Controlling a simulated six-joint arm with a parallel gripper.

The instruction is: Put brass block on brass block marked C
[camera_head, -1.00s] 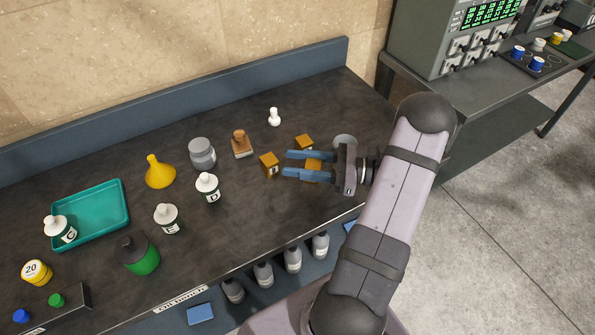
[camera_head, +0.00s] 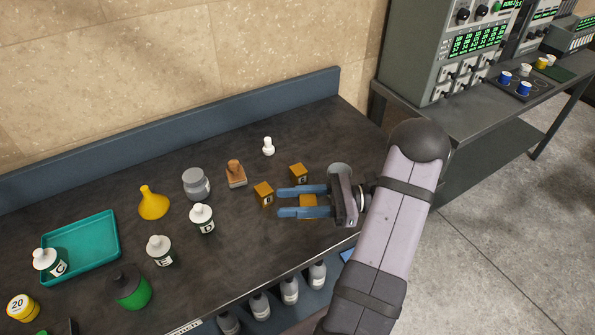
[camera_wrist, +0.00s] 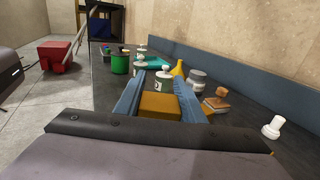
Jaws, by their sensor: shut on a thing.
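My gripper (camera_head: 290,201) is shut on a brass block (camera_head: 308,201), which shows between its blue fingers. In the wrist view the held block (camera_wrist: 160,105) sits between the fingers, its top face plain. A second brass block (camera_head: 264,194) stands just left of the fingertips with a dark mark on its side. A third brass block (camera_head: 298,172) stands just beyond the far finger, also with a mark. I cannot read either mark surely, so I cannot tell which is C. I cannot tell whether the held block is clear of the bench.
A wooden stamp (camera_head: 236,175), grey jar (camera_head: 196,184) and white piece (camera_head: 268,146) stand behind the blocks. A yellow funnel (camera_head: 153,203), labelled bottles (camera_head: 202,220) and a teal tray (camera_head: 110,232) are further left. The bench in front of the left block is clear.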

